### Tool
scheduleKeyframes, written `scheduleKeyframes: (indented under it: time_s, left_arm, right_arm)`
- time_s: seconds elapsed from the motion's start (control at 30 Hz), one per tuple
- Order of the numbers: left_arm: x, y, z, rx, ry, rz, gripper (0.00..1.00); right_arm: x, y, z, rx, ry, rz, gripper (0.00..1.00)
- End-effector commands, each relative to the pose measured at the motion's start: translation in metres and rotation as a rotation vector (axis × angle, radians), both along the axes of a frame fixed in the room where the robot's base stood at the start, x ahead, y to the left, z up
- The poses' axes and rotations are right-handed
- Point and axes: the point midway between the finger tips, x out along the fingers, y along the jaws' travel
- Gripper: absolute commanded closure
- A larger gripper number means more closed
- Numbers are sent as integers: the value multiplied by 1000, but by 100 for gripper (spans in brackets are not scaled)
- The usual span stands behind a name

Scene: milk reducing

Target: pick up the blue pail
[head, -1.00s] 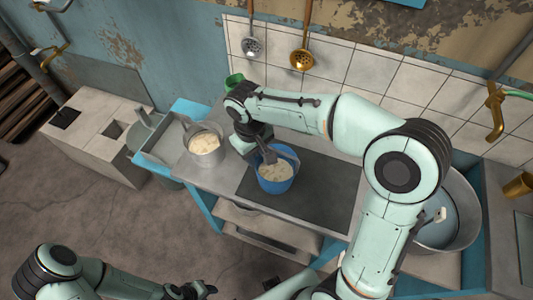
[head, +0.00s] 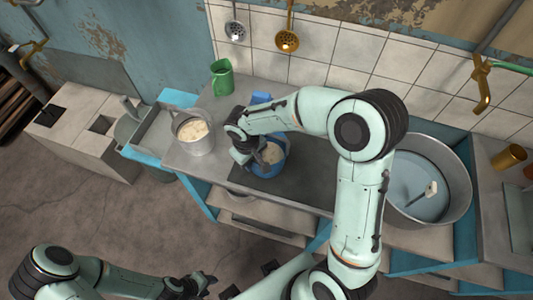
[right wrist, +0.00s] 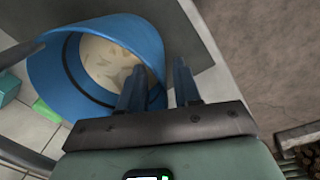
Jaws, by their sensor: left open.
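The blue pail (head: 266,173) stands on the dark counter panel, with pale chunky contents inside. In the right wrist view the pail (right wrist: 50,75) is close, and its mouth faces the camera. My right gripper (head: 260,158) is at the pail's rim. In the right wrist view its fingers (right wrist: 157,85) are apart, one over the pail's mouth and the other outside the wall, with a gap showing beside the wall. My left gripper (head: 205,284) is open and empty at the bottom of the head view, away from the counter.
A metal pot (head: 196,145) with pale contents stands left of the pail. A green mug (head: 222,77) and a blue object (head: 261,98) are behind. A large metal basin (head: 455,195) is on the right. Ladles (head: 287,40) hang on the tiled wall.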

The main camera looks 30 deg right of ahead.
Motion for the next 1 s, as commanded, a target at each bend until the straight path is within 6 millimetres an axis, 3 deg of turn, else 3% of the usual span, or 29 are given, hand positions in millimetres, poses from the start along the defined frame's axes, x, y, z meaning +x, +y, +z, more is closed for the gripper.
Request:
scheduleKeyframes:
  time_s: [0.27, 0.3, 0.4, 0.8, 1.0]
  left_arm:
    - [0, 0, 0, 0, 0, 0, 57]
    - [0, 0, 0, 0, 0, 0, 57]
    - [0, 0, 0, 0, 0, 0, 57]
    - [0, 0, 0, 0, 0, 0, 57]
    - [2, 0, 2, 1, -2, 1, 57]
  right_arm:
    - [0, 0, -6, 1, 0, -1, 67]
    - [0, 0, -6, 1, 0, -1, 70]
    - [0, 0, -6, 1, 0, -1, 100]
    - [1, 0, -3, 1, -4, 0, 100]
    - [2, 0, 11, 0, -6, 0, 100]
